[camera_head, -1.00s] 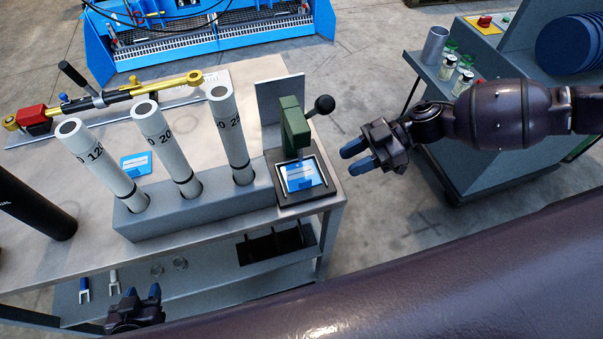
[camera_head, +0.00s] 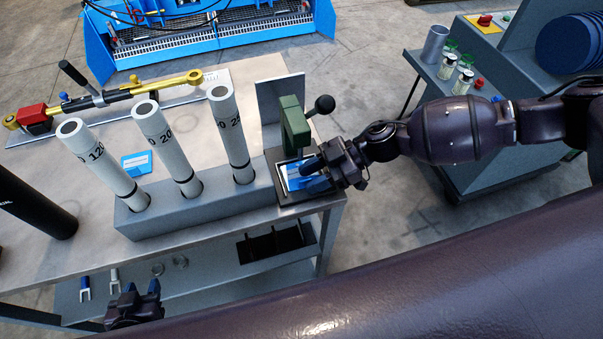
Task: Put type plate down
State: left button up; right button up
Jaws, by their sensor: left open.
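A blue type plate with a white label (camera_head: 294,171) lies in the dark square holder (camera_head: 296,197) of the green hand press (camera_head: 294,128), at the table's right end. My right gripper (camera_head: 311,174) has its two fingers apart over the right part of this plate and partly hides it. I cannot tell whether the fingers touch the plate. A second blue plate with a white label (camera_head: 136,163) lies flat on the table behind the tubes. My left gripper (camera_head: 138,289) is open and empty at the bottom left, in front of the table's lower shelf.
Several light tubes (camera_head: 160,138) stand tilted in a grey block (camera_head: 208,211) left of the press. A yellow and black cylinder (camera_head: 130,92) lies at the back of the table. A cart with bottles (camera_head: 463,81) stands right; bare floor (camera_head: 380,230) lies between.

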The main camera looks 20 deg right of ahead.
jog(key=shift+c, duration=0.4)
grip_shut()
jog(key=shift+r, duration=0.6)
notch_tip(320, 180, up, 2)
jog(key=shift+w+r+p, duration=0.1)
jog(key=shift+r+p, duration=0.1)
jog(key=shift+p, duration=0.1)
jog(key=d+b, duration=0.2)
jog(key=d, duration=1.6)
jog(key=shift+w, duration=0.4)
